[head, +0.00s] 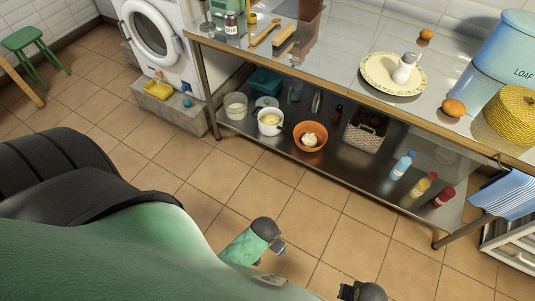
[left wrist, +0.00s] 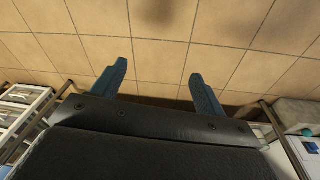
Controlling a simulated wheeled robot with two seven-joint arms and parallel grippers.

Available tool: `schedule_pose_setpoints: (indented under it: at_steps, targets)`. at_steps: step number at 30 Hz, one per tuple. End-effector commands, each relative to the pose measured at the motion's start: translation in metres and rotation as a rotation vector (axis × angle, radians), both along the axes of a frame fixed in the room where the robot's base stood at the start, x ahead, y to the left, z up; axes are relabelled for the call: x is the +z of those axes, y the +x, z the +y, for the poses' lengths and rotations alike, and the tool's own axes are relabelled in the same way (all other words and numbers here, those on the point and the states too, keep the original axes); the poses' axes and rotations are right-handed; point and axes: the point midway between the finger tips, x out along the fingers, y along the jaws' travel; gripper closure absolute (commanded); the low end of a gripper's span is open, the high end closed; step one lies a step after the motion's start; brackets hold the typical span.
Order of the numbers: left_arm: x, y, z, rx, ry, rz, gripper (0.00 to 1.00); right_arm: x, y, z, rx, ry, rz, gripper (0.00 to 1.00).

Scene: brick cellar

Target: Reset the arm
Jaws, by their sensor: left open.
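My left gripper (left wrist: 157,70) is open in the left wrist view. Its two blue-grey fingers stand apart with nothing between them, over bare floor tiles. In the head view a green arm link of mine (head: 246,243) with a dark rounded end shows low in the middle. Another dark part of mine (head: 362,291) shows at the bottom edge. Both are over the floor in front of the bench. I cannot make out gripper fingers in the head view. My right gripper is not recognisable in either view.
A metal bench (head: 345,72) holds a plate (head: 376,82), a basket and jars. Its lower shelf (head: 352,173) holds bowls, a crate and bottles. A washing machine (head: 160,45) stands at the left, a green stool (head: 35,50) beyond it. Tiled floor before the bench is clear.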

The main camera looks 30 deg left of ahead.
Motion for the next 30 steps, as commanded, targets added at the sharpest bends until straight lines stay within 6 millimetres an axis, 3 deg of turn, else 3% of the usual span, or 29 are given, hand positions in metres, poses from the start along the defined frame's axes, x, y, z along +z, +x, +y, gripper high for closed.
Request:
schedule_pose_setpoints:
  at_steps: [3, 6, 30]
  targets:
    - [-0.006, -0.018, 0.007, -0.001, 0.012, 0.014, 0.27, 0.000, 0.000, 0.000, 0.000, 0.000, 0.000, 0.64]
    - [-0.007, -0.022, 0.009, -0.003, 0.015, 0.017, 0.27, 0.000, 0.000, 0.000, 0.000, 0.000, 0.000, 0.64]
    - [-0.007, -0.021, 0.009, -0.003, 0.014, 0.016, 0.27, -0.001, 0.000, 0.000, 0.000, 0.000, 0.001, 0.64]
